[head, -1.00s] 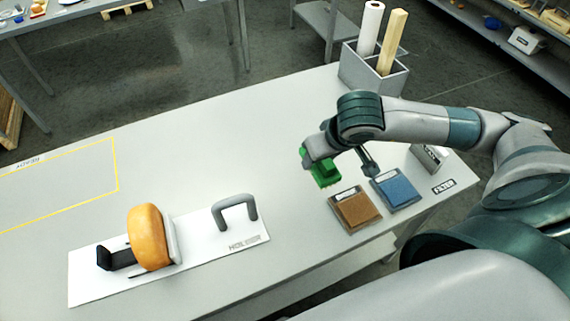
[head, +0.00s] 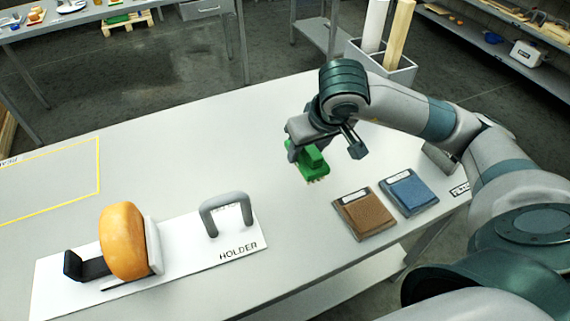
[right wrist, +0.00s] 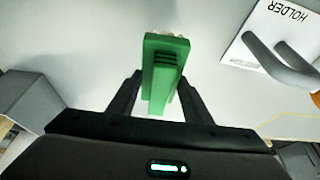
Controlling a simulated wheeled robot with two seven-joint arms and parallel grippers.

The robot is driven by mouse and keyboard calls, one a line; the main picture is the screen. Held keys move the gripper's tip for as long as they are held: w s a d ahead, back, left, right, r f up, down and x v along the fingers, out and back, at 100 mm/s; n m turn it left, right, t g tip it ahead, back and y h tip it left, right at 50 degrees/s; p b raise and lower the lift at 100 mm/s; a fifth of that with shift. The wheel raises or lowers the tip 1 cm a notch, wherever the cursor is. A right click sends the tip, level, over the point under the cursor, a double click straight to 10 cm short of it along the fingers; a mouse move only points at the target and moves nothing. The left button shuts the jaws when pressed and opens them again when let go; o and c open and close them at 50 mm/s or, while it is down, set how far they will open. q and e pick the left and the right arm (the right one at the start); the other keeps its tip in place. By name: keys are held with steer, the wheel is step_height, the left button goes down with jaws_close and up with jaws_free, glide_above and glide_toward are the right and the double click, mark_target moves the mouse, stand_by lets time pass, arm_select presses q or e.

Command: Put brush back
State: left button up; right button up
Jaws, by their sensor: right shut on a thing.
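A green brush (head: 312,160) with pale bristles is held above the table in the head view. My right gripper (head: 298,140) is shut on it. In the right wrist view the brush (right wrist: 163,75) sits between the two dark fingers of my right gripper (right wrist: 160,92), its bristles at the far end. A white board marked HOLDER (head: 190,245) lies on the table to the left, with a grey arch-shaped bracket (head: 212,216) at its right end. The bracket also shows in the right wrist view (right wrist: 270,60). My left gripper is not in view.
An orange cheese wheel (head: 123,242) stands upright in a black and white stand on the board. A brown pad (head: 363,213) and a blue pad (head: 408,192) lie to the right. A grey bin (head: 385,72) with rolls stands behind. The table's middle is clear.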

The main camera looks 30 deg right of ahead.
mark_target(287, 142)
steer(key=w+f, duration=0.1)
steer(key=w, duration=0.1)
steer(key=w+a+f+p, duration=0.2)
steer(key=w, duration=0.1)
steer(key=shift+w+a+f, duration=0.1)
steer(key=shift+w+f, duration=0.1)
steer(key=shift+w, duration=0.1)
steer(key=shift+w+a+f, duration=0.1)
steer(key=shift+w+f, duration=0.2)
steer(key=shift+w, duration=0.05)
steer(key=shift+s+f+p, duration=0.1)
steer(key=shift+f+p, duration=0.95)
steer(key=shift+f, duration=0.9)
steer(key=shift+f, duration=0.2)
